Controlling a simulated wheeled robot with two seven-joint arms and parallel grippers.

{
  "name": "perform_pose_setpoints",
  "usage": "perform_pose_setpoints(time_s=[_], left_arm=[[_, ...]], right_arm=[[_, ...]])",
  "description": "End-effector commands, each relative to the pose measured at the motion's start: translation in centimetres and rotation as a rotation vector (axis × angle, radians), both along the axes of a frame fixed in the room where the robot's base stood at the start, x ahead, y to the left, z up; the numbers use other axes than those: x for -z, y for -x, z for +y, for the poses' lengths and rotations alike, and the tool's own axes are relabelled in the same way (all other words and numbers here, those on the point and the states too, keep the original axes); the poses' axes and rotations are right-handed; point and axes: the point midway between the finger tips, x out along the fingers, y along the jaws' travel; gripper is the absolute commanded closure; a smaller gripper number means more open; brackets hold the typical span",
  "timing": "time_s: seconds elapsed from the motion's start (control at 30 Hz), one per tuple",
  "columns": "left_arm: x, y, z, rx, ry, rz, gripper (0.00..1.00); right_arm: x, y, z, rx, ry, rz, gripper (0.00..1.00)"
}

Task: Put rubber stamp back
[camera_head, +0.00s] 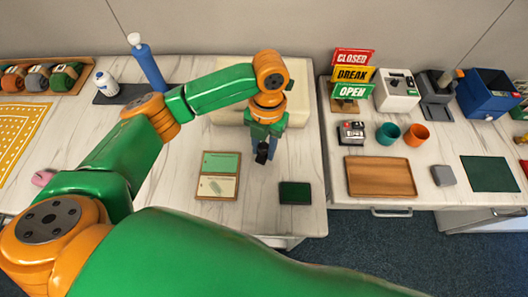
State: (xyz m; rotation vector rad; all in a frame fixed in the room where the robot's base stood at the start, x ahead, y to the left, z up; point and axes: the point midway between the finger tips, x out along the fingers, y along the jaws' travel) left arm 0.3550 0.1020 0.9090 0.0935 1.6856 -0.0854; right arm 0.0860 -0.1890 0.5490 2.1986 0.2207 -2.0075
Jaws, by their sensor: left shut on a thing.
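My left gripper (264,146) comes in from the left and points down over the near part of the middle table. It is shut on a small dark thing, apparently the rubber stamp, mostly hidden by the fingers. Left of it lies a wooden-framed board (218,198) with a green panel and a cream panel; the cream one bears a pale green mark. Below and right of the gripper lies a dark green stamp pad (295,193) in a black case. The gripper appears apart from both. My right gripper is out of view.
A beige block (299,105) stands behind the gripper. The right table holds a wooden tray (380,177), cups and coloured signs (352,74). A gap separates the tables.

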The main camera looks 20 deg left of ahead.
Motion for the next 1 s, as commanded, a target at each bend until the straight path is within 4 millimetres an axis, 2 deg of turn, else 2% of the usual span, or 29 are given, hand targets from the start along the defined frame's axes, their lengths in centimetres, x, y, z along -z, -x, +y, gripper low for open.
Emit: perform_pose_setpoints(time_s=[0.03,0.17,0.5,0.53,0.6,0.63,0.87,1.0], left_arm=[[0.8,0.3,0.0,0.002,-0.003,0.008,1.0],[2.4,0.2,0.0,0.004,0.0,0.004,1.0],[3.0,0.2,-0.1,0.004,0.0,0.002,1.0],[2.9,0.2,-0.1,0.004,0.0,0.002,0.58],[2.9,0.2,-0.1,0.004,0.001,0.002,0.4],[2.9,0.2,-0.1,0.004,0.001,0.002,0.37],[2.9,0.2,-0.1,0.003,0.001,0.002,0.37],[2.0,0.1,-0.1,0.003,0.0,-0.001,0.37]], right_arm=[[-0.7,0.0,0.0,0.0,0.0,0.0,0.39],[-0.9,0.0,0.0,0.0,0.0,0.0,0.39],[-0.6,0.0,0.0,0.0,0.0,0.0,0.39],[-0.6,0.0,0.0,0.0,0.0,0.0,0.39],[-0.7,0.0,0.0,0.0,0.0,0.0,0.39],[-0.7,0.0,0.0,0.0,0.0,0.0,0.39],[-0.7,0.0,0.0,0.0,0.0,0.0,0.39],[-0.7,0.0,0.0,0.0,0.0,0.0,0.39]])
